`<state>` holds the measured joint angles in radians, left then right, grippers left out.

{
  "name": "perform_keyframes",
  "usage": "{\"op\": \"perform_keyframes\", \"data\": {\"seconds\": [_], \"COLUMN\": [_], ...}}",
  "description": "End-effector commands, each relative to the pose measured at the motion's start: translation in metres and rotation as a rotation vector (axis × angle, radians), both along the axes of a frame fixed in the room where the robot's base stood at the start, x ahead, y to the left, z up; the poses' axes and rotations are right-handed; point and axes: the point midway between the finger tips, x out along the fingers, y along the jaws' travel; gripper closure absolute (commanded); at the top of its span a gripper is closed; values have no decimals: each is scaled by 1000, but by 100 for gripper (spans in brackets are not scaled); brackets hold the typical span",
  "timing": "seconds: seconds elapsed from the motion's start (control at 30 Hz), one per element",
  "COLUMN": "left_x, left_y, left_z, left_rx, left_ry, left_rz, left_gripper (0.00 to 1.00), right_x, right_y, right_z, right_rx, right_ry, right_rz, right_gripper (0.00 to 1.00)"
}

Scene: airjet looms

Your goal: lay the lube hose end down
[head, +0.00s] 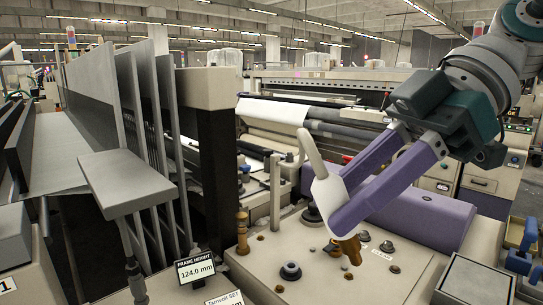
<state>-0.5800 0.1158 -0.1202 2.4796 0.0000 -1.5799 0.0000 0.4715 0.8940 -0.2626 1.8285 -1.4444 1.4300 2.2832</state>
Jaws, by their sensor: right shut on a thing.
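My right gripper (338,209), with two purple fingers, comes in from the upper right and is shut on the lube hose end. The lube hose end (311,156) shows as a pale, bent hose rising above the fingers. A brass-coloured piece (348,247) shows just below the fingertips, over the beige machine top (318,283). Whether it touches the top, or belongs to the hose end, I cannot tell. The fingers hide part of the hose end. My left gripper is not in view.
A dark round fitting (290,271) and several small knobs stand on the machine top. A brass post (243,233) stands at its left edge. A "FRAME HEIGHT 124.0 mm" sign (195,268) is at front left. A grey-topped box (474,281) is at right.

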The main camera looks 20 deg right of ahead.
Motion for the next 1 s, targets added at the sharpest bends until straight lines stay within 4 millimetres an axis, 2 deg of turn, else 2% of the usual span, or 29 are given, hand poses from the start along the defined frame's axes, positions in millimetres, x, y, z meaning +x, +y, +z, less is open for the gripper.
{"op": "perform_keyframes", "data": {"seconds": [0.17,0.37,0.57,0.7,0.83,1.0], "left_x": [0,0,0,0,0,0], "left_y": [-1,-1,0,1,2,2], "left_z": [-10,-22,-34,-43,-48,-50], "left_rx": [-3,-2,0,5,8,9], "left_ry": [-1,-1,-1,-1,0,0], "left_rz": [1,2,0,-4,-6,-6], "left_gripper": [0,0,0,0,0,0], "right_x": [15,27,38,46,53,58], "right_y": [1,-9,-37,-72,-100,-116], "right_z": [-36,-88,-142,-174,-189,-194], "right_rx": [-191,-499,-784,-927,-986,-1006], "right_ry": [14,-61,-302,-539,-712,-816], "right_rz": [258,693,1139,1390,1523,1587], "right_gripper": [100,100,100,100,100,100]}}
